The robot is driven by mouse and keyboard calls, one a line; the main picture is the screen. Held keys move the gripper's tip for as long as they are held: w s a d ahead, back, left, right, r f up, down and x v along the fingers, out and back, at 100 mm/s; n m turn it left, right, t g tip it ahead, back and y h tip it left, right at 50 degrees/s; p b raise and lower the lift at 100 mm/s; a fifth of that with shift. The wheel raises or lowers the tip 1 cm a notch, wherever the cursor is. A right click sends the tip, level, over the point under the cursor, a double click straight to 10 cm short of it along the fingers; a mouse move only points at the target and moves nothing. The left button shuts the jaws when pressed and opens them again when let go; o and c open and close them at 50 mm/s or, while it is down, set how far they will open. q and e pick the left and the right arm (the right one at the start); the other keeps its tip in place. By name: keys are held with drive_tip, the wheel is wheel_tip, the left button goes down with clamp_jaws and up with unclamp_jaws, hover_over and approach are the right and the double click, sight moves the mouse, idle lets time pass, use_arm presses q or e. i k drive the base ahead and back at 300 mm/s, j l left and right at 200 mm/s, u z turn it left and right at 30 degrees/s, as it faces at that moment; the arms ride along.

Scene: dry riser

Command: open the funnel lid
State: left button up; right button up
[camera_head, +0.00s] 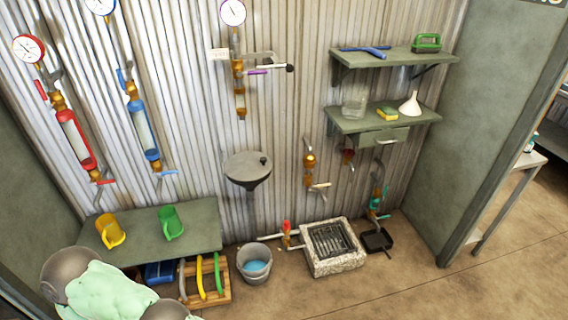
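A dark grey funnel (250,182) is fixed at the corrugated wall on a vertical pipe, near the middle of the head view. A flat round grey lid (243,164) appears to lie level across its top, with a small black knob at the right of it. The inside of the funnel is hidden. Neither of my grippers is in view. Only a pale green and grey part, likely of my own arm, shows at the lower left, well away from the funnel.
A bench (190,237) with a yellow jug (110,232) and a green jug (170,224) stands left of the funnel. A bucket of water (254,263) is below it. A stone-framed drain (332,247) lies to the right. Shelves (392,57) hang at the upper right. The front right floor is clear.

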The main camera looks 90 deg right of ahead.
sight(247, 166)
drive_tip(key=z, duration=2.7)
